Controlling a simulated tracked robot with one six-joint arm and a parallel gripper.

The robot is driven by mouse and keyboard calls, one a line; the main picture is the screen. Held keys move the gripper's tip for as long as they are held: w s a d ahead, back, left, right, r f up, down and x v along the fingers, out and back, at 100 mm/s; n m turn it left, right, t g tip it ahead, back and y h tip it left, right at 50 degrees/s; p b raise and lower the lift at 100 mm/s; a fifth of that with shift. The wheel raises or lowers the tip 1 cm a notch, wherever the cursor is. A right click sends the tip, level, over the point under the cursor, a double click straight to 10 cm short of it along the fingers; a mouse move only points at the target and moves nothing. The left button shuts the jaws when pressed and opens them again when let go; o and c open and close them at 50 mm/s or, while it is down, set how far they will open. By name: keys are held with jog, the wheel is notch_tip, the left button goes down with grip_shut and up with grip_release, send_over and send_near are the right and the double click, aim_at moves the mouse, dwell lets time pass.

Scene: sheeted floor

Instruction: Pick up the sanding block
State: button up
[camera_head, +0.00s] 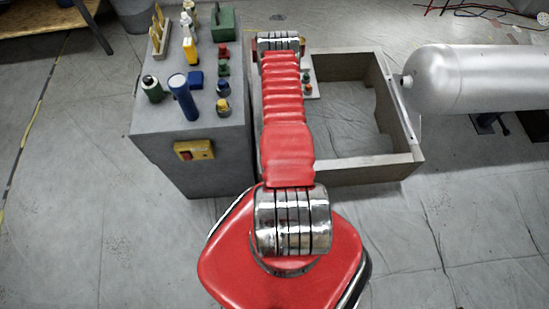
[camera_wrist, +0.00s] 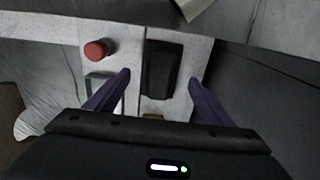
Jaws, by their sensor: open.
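In the wrist view my gripper (camera_wrist: 160,77) is open, with its two dark purple fingers spread. A dark, nearly black rectangular block (camera_wrist: 162,68) is on a pale panel (camera_wrist: 204,50), ahead of and between the fingertips. It looks like the sanding block, but I cannot be sure. A gap shows between it and each finger, and nothing is held. A small brown patch shows below the block, near the gripper body; I cannot tell what it belongs to. In the head view my arm hides the gripper and the block.
A red knob (camera_wrist: 99,50) stands left of the left finger, near a pale rectangular part. In the head view, a grey cabinet (camera_head: 190,150) with several tools and knobs stands left of my arm. An open box frame (camera_head: 372,160) and a silver tank (camera_head: 480,78) are right.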

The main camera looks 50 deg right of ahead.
jog(key=shift+f, duration=1.65)
jog(key=c, duration=1.3)
